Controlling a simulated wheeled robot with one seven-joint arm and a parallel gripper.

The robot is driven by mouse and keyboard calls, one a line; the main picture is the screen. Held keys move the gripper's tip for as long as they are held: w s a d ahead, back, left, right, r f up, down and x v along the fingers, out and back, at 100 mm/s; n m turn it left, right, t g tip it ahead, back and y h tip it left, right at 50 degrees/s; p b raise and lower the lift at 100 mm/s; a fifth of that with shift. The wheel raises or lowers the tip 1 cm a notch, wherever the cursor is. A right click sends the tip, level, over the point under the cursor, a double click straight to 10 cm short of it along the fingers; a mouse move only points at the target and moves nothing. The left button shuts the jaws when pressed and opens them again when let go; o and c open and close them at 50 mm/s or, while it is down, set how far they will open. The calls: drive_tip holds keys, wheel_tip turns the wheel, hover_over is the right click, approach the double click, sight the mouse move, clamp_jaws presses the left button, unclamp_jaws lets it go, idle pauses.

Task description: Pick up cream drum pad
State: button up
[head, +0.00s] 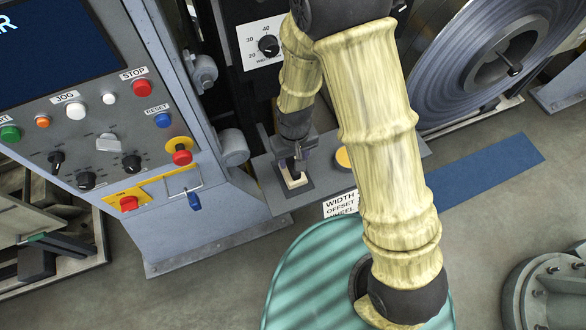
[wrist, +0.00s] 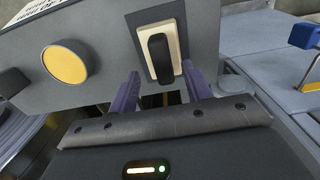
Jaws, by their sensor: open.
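The cream drum pad (wrist: 178,35) is a small cream rectangle with a black upright grip (wrist: 160,58) on its middle, seen in the wrist view on a grey panel. In the head view the cream pad (head: 296,182) lies on a dark patch of the grey shelf, partly hidden by my gripper (head: 297,168). In the wrist view my gripper (wrist: 160,72) is open, its two purple fingers pointing at the pad, one tip to each side of its lower end. Nothing is held; I cannot tell whether the fingers touch the panel.
A yellow round button (wrist: 65,64) sits beside the pad on the same panel. A control console (head: 120,130) with buttons and a blue-tagged key stands left. A large steel coil (head: 490,60) is at upper right. A width offset label (head: 341,204) is on the shelf front.

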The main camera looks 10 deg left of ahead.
sight(293, 165)
wheel_tip(293, 165, down, 4)
drive_tip(key=shift+a, duration=0.15)
drive_tip(key=shift+s, duration=0.1)
drive_tip(key=shift+c, duration=0.2)
clamp_jaws()
